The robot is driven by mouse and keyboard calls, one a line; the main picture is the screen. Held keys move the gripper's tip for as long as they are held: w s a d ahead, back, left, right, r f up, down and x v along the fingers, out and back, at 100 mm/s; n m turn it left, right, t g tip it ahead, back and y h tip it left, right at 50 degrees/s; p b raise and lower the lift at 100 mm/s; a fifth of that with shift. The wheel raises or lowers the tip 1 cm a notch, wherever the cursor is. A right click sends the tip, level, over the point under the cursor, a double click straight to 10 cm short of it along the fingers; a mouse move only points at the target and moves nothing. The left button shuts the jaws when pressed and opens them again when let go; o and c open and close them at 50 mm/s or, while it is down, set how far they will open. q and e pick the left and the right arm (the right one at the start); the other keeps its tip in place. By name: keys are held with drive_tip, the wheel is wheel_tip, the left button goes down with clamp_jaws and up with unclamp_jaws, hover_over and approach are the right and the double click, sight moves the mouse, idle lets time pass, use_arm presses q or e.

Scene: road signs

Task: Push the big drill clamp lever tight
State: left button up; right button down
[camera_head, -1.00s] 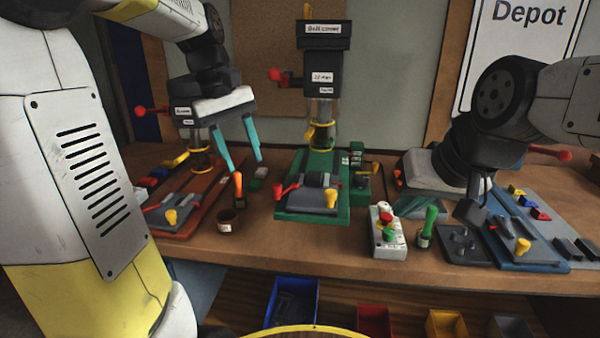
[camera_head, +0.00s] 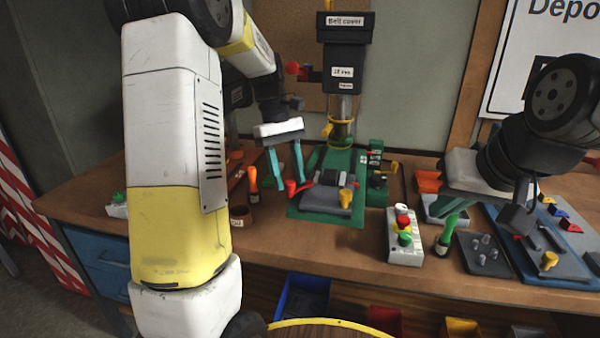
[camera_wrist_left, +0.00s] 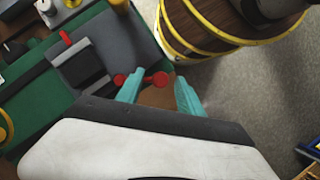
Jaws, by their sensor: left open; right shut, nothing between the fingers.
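My right gripper (camera_head: 448,208) is shut and empty, at the right.
A control box with coloured buttons (camera_head: 404,240) and a green-handled tool (camera_head: 446,235) stand right of the drill. A wooden barrel (camera_wrist_left: 225,20) stands close by the bench's front edge.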

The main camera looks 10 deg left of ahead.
use_arm(q)
drive_tip(key=shift+s+d+f, duration=0.1)
drive_tip(key=shift+f, duration=0.1)
drive_tip(key=shift+c, duration=0.2)
clamp_jaws()
idle(1.2)
